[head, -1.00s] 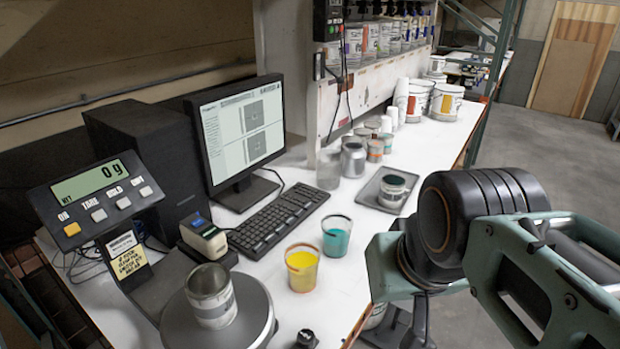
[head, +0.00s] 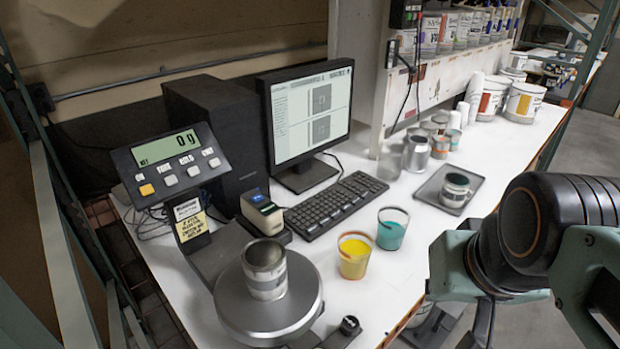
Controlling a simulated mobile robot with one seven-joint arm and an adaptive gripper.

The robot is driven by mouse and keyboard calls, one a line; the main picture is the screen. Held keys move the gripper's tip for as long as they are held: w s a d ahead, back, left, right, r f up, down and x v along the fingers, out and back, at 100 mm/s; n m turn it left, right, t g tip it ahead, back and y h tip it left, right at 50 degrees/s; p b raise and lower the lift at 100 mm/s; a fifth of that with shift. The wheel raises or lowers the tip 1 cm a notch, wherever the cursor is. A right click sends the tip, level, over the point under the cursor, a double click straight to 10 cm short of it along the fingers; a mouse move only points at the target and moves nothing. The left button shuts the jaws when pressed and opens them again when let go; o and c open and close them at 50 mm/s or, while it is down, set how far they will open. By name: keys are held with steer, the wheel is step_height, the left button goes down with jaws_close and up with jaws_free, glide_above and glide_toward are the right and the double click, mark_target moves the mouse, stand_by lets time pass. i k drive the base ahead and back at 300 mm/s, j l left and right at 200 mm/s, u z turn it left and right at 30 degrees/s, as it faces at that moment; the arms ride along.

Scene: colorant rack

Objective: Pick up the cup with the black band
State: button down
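A can-like cup (head: 455,192) with a pale label and a dark band near its top stands on a dark tray (head: 431,190). Another cup with a pale label (head: 266,275) stands on the round scale plate (head: 230,309). At this size I cannot tell for sure which of them has the black band. A yellow cup (head: 354,259) and a teal cup (head: 391,232) stand upright side by side on the white bench. My arm is at the right edge, apart from the cups. I cannot make out my gripper's fingers.
A keyboard (head: 334,205), monitor (head: 309,110) and small label device (head: 262,211) sit behind the cups. The scale display (head: 170,165) reads 0 g. Several cans (head: 417,153) and white buckets (head: 522,103) stand farther back.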

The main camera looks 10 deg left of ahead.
mark_target(393, 220)
steer(key=u, duration=1)
steer(key=z, duration=1)
steer(key=i+l+u, duration=0.1)
steer(key=l, duration=0.25)
steer(key=i+l+u, duration=0.1)
steer(key=l, duration=0.3)
steer(key=i+l+u, duration=0.1)
steer(key=i+l, duration=0.15)
steer(key=i+l+u, duration=0.1)
steer(key=l, duration=0.4)
